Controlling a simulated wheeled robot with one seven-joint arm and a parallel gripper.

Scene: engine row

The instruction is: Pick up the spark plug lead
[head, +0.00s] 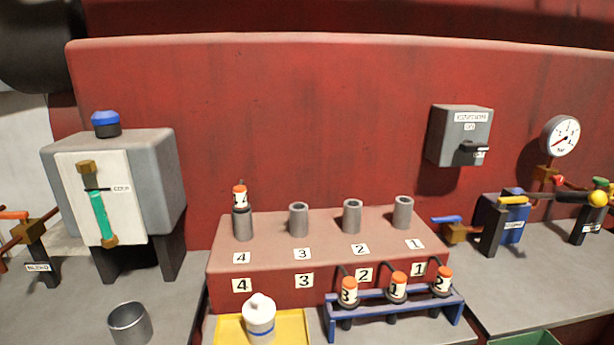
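Three spark plug leads stand in a blue rack (390,314) at the front: lead 3 (348,291) on the left, lead 1 (397,287) in the middle, lead 2 (442,281) on the right. Each has an orange top, a white numbered band and a dark lower end. A fourth, similar lead (239,197) sits upright on the grey post marked 4 on the red block (330,225). Its number is too small to read. The posts marked 3 (299,219), 2 (352,216) and 1 (403,212) are bare. My gripper is not in view.
A white bottle (259,318) stands on a yellow tray (291,328) left of the rack. A grey cup (130,325) is farther left. A grey tank (155,185) and valves flank the block. A switch box (460,135) and gauge (560,135) are at right.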

